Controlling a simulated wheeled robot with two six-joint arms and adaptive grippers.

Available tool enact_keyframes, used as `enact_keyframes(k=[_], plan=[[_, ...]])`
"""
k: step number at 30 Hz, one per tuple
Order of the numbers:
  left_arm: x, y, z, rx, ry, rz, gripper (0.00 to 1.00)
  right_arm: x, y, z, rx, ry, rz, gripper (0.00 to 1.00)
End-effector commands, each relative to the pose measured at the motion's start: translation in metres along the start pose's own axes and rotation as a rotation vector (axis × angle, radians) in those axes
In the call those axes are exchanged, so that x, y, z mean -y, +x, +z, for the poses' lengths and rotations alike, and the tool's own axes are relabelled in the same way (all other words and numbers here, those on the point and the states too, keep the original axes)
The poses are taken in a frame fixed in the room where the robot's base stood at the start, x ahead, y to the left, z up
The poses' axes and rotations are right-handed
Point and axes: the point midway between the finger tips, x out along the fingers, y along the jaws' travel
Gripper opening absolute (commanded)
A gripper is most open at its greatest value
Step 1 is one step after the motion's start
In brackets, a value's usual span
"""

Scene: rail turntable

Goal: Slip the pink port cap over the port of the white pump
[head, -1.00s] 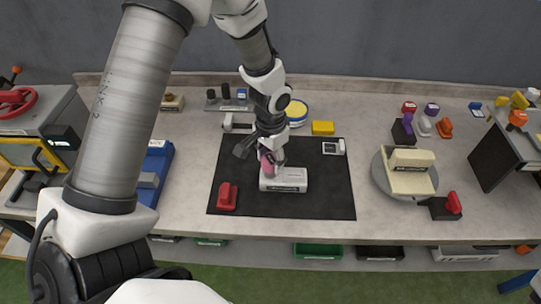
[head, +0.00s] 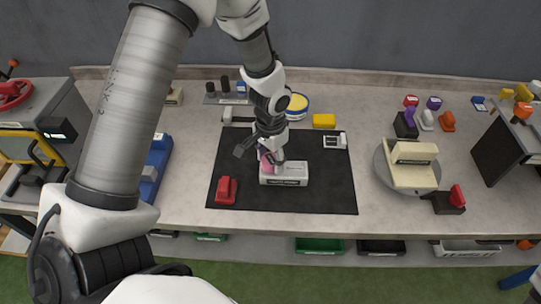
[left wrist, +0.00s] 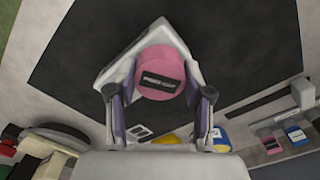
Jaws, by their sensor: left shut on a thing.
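The pink port cap (head: 267,161) is held between the fingers of my left gripper (head: 263,157). The white pump (head: 290,174) sits on the black mat, and the cap is at its left end. In the left wrist view the round pink cap (left wrist: 160,72), with a dark label on its top, lies between both fingers (left wrist: 155,97), with the pale pump body (left wrist: 128,62) behind it. The port is hidden by the cap and gripper, so I cannot tell whether the cap is around it. My right gripper is not in view.
A red clamp-like part (head: 226,190) lies on the black mat (head: 315,196) left of the pump. A cream fixture (head: 412,176) stands on the round turntable (head: 384,167) at right. A blue tray (head: 155,170) is at left. The mat's right half is mostly clear.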

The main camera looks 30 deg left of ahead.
Motion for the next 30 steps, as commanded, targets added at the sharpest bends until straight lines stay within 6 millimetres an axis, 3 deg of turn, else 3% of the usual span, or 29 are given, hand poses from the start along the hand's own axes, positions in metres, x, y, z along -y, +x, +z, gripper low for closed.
enact_keyframes(k=[30], plan=[[0.000, 0.009, 0.000, 0.000, 0.000, 0.000, 0.32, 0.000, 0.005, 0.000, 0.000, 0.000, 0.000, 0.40]])
